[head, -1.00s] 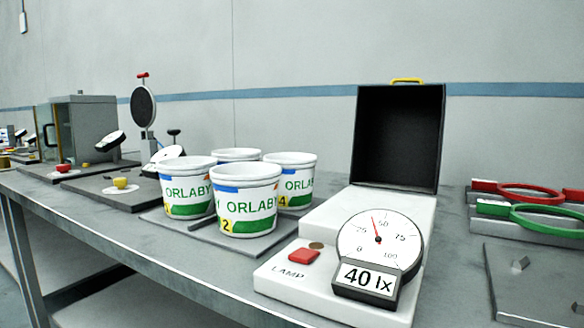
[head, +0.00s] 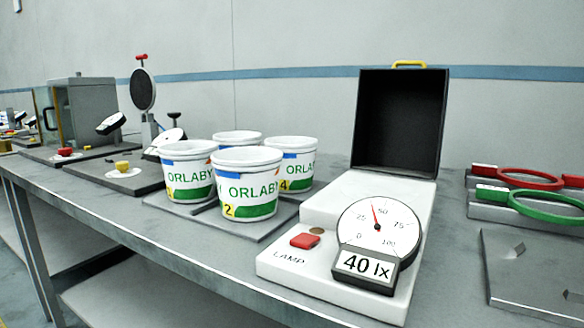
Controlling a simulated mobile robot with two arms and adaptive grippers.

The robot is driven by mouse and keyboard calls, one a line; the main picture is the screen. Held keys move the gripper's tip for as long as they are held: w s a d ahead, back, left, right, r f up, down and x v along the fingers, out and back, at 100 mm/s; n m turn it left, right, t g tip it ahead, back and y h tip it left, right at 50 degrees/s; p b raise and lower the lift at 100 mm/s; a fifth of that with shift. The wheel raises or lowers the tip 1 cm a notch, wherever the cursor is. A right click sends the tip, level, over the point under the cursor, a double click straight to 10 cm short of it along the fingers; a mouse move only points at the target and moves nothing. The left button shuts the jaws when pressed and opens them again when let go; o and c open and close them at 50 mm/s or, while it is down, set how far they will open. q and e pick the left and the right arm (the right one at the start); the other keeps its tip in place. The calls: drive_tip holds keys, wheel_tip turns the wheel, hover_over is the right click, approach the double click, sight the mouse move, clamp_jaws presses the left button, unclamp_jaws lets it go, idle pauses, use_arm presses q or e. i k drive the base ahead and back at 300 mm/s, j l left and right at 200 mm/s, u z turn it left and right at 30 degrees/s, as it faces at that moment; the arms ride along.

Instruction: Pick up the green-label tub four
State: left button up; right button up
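Several white tubs with green ORLABY labels stand upright in a group on a grey tray (head: 260,228). The tub marked 4 (head: 298,166) is at the right of the group, partly hidden behind the tub marked 2 (head: 246,186), which is at the front. Another tub (head: 187,173) stands at the left, its number partly cut by a shadow or edge. A further tub (head: 238,137) at the back shows only its upper rim. Neither of my grippers is in view.
A white lamp tester (head: 330,262) with a dial, a 40 lx display and an open black lid (head: 400,120) stands right of the tubs. Green (head: 548,207) and red (head: 530,179) ring-handled tools lie far right. Instruments and a grey cabinet (head: 88,110) stand left.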

sight(297, 165)
drive_tip(key=i+j, duration=0.1)
drive_tip(key=j, duration=0.7)
drive_tip(key=j+z, duration=0.7)
drive_tip(key=j, duration=0.25)
drive_tip(key=j+z, duration=0.35)
drive_tip(key=j, duration=0.15)
drive_tip(key=z, duration=0.5)
